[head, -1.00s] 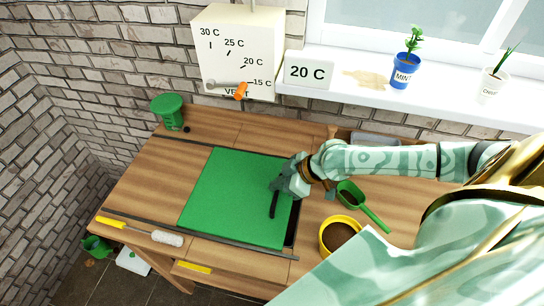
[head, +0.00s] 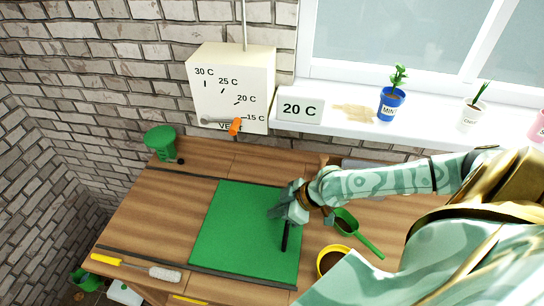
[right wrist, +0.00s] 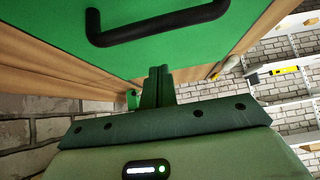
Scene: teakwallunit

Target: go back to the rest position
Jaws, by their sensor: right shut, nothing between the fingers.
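The green panel (head: 236,228) lies flat on the wooden desk, with a black bar handle (head: 285,236) near its right side. My right gripper (head: 275,212) is over the panel, close beside the handle's far end in the head view. In the right wrist view its two fingers (right wrist: 158,84) are together with nothing between them, and the handle (right wrist: 158,28) shows apart from them, above in the picture. My left gripper is not in view.
A yellow pot (head: 330,261) and green scoop (head: 343,222) stand right of the panel, near my right forearm. A dial box (head: 232,90), a 20 C sign (head: 300,108) and potted plants line the back. The desk left of the panel is bare wood (head: 165,205).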

